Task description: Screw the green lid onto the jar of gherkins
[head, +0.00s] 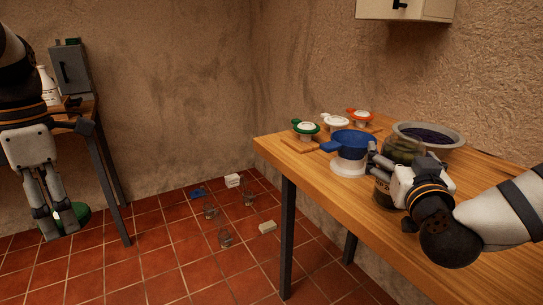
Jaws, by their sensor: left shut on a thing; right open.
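My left gripper (55,217) hangs at the left of the head view, over the floor and well away from the wooden table. It is shut on a round green lid (81,211), partly hidden behind the fingers. The jar of gherkins (402,150) stands open-topped on the wooden table (440,215), with green contents at its mouth. My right gripper (380,165) is open at the jar's near side and hides much of it. I cannot tell whether its fingers touch the glass.
A blue piece with a handle (351,139) on a white base stands left of the jar. Behind are green (298,125), white (336,121) and orange (353,111) topped pieces. A grey bowl (456,136) holds dark contents. Glasses (225,238) and blocks lie on the floor.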

